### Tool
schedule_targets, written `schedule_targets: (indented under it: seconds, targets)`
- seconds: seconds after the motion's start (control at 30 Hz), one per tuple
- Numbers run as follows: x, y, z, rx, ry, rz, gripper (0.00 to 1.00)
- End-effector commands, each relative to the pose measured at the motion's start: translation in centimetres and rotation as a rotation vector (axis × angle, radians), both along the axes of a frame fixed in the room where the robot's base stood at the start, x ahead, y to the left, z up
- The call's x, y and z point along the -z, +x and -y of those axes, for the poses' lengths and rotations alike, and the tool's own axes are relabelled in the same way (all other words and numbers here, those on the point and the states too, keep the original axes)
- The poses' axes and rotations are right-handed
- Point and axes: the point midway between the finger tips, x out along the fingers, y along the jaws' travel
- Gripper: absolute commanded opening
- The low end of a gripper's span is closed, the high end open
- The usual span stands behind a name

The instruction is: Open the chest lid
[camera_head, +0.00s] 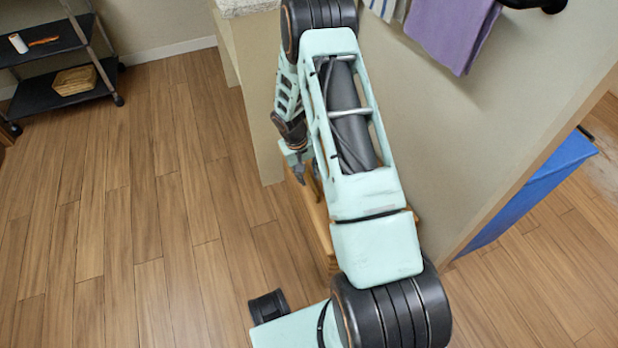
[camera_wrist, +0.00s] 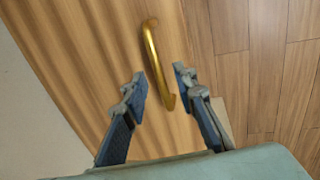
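In the wrist view, a brass handle (camera_wrist: 154,60) is fixed to a wooden surface (camera_wrist: 95,50), which looks like the chest. My gripper (camera_wrist: 160,80) is open, with its two fingertips apart on either side of the handle's lower end. I cannot tell how deep the fingers reach around it. In the head view, my gripper (camera_head: 308,175) is low beside the wall, partly hidden by my arm. A strip of the wooden chest (camera_head: 318,222) shows beneath my arm; most of it is hidden. I cannot make out the lid's edge.
A wall with a purple towel (camera_head: 452,32) stands right of my arm. A black shelf rack (camera_head: 65,88) holding a basket (camera_head: 75,80) is at the far left. A blue panel (camera_head: 530,190) is at the right. The wooden floor (camera_head: 120,220) on the left is clear.

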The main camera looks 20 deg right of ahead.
Motion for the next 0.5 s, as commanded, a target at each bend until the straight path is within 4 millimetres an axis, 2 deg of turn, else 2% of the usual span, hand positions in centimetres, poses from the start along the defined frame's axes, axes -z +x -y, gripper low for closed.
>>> schedule_targets:
  seconds: [0.33,0.5]
  targets:
    - [0.40,0.00,0.13,0.000,-0.001,0.000,0.26]
    - [0.38,0.00,0.12,0.000,-0.001,0.000,0.07]
